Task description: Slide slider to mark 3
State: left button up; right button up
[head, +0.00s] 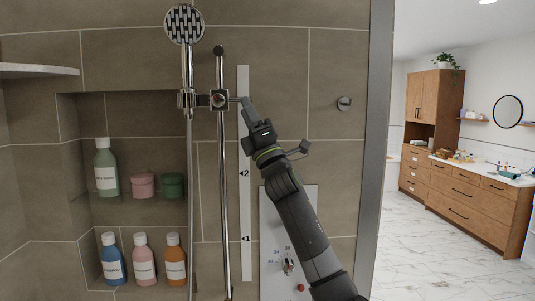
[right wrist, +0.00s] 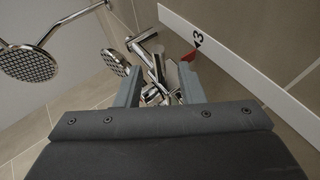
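The chrome slider (head: 217,100) sits high on the vertical shower rail (head: 223,200), and the hand shower (head: 184,25) stands beside it. A white scale strip (head: 243,215) runs right of the rail, with marks 1 and 2 visible in the head view. My right gripper (head: 246,104) covers the strip above mark 2, at the slider's right side. In the right wrist view its fingers (right wrist: 160,82) stand apart, with chrome slider parts between them; firm contact is not clear. Mark 3 (right wrist: 198,38) shows there, close to a red piece (right wrist: 189,56). My left gripper is out of view.
A shower control panel (head: 272,235) is behind my right arm. A wall knob (head: 344,103) is to the right. Niche shelves at left hold bottles (head: 107,170) and jars (head: 143,185). A wall edge (head: 378,150) separates the shower from the room with wooden cabinets (head: 465,200).

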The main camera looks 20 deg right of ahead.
jog(key=b+v, duration=0.1)
jog(key=v, duration=1)
jog(key=shift+s, duration=0.15)
jog(key=shift+f, duration=0.15)
